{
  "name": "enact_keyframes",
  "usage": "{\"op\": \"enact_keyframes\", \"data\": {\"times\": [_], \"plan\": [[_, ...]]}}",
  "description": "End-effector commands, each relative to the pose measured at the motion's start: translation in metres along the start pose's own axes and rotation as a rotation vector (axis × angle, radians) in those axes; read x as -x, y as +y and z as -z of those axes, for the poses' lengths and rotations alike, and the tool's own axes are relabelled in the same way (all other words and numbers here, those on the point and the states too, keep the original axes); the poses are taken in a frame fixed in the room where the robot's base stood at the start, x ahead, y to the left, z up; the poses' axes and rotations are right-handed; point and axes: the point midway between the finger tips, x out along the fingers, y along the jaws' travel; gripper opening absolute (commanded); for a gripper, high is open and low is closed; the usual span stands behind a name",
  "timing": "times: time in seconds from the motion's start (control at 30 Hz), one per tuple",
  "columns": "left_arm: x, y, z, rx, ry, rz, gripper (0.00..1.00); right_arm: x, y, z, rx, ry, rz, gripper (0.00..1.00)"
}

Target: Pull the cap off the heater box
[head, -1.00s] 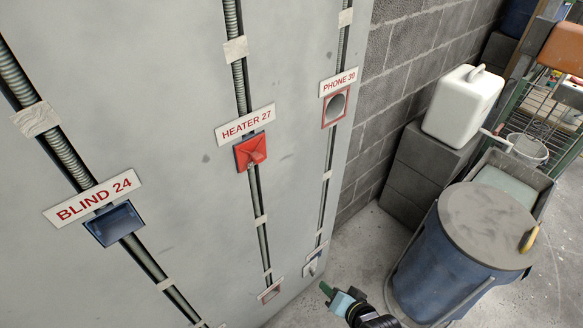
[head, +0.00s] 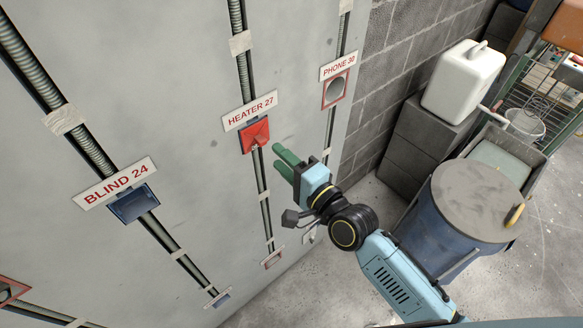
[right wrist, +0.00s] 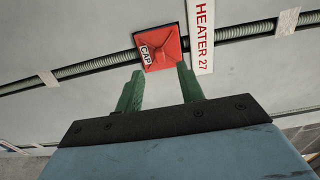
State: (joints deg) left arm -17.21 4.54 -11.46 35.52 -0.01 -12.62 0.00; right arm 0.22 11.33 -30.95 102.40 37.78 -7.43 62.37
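The heater box is covered by a red square cap (head: 255,136) on the grey wall, under the label "HEATER 27" (head: 250,111). In the right wrist view the cap (right wrist: 160,47) bears a small tag reading "CAP" and has a raised grip at its middle. My right gripper (head: 279,158) has green fingers and is close to the cap, to its lower right in the head view. In the right wrist view its fingers (right wrist: 159,86) are apart with nothing between them, and the cap lies just beyond the tips. My left gripper is not in view.
A blue box (head: 133,203) under "BLIND 24" and a red-rimmed box (head: 336,89) under "PHONE 30" flank the heater box. Corrugated conduits run along the wall. A lidded blue drum (head: 453,235) and a white canister (head: 463,82) stand at the right.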

Motion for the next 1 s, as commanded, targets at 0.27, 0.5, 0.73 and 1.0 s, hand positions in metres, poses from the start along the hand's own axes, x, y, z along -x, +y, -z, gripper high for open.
{"op": "enact_keyframes", "data": {"times": [0.27,0.5,0.73,1.0], "plan": [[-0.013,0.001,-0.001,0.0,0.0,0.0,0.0,-0.034,0.001,0.0,0.0,0.0,0.002,0.38],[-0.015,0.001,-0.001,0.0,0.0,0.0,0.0,-0.055,0.0,0.0,0.0,0.001,0.001,0.38],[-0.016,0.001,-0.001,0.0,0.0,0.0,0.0,-0.061,0.0,0.0,0.001,0.001,-0.001,0.38],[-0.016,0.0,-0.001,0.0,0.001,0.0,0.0,-0.061,0.0,0.0,0.001,0.001,-0.001,0.33]]}}
